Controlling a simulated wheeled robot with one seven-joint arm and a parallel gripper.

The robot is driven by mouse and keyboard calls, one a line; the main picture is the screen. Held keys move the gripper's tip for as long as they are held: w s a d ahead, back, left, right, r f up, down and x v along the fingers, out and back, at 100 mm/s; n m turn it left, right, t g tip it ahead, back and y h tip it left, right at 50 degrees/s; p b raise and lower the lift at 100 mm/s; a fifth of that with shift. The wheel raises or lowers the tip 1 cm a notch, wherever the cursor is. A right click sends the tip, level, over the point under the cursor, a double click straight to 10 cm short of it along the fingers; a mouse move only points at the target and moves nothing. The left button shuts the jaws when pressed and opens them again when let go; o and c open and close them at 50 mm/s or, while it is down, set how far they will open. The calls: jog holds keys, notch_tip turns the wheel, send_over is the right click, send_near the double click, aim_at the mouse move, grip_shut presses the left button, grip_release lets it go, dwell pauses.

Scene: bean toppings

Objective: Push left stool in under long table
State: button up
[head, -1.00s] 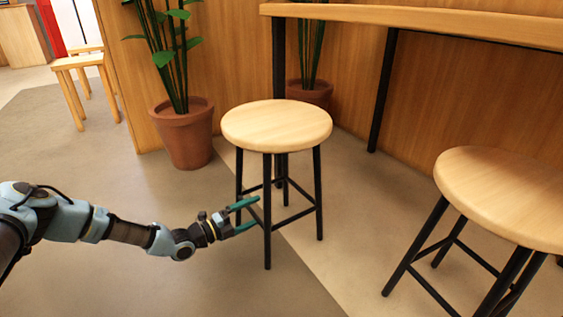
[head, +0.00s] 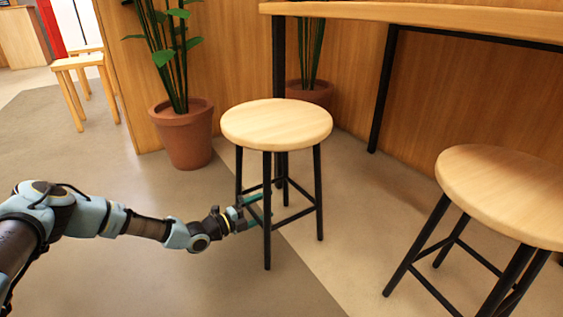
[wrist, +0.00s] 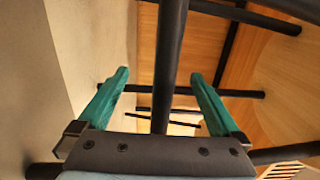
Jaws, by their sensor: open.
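The left stool (head: 276,124) has a round light wood seat and black legs. It stands upright in the middle of the head view, close to the front of the long table (head: 420,16). My gripper (head: 258,210) is low among the stool's legs, below the seat. In the wrist view my gripper (wrist: 160,76) has its two green fingers apart, with a black stool leg (wrist: 171,50) running between them. I cannot tell whether the fingers touch the leg. The front leg partly hides the fingertips in the head view.
A second stool (head: 500,190) stands at the right, apart from the left one. Black table legs (head: 383,90) and a wood panel are behind. A potted plant (head: 186,135) is at the back left, another (head: 312,92) behind the left stool.

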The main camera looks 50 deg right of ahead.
jog(key=b, duration=0.2)
send_near(299, 189)
jog(key=shift+x, duration=1.55)
jog(key=shift+b+x, duration=2.9)
jog(key=shift+x, duration=6.75)
jog(key=p+v, duration=1.1)
jog(key=shift+a+f+p, duration=0.1)
jog(key=shift+f+p, duration=0.05)
jog(key=shift+p, duration=0.15)
jog(key=shift+w+a+f, duration=0.15)
jog(key=shift+a+f, duration=0.05)
jog(key=shift+a, duration=0.3)
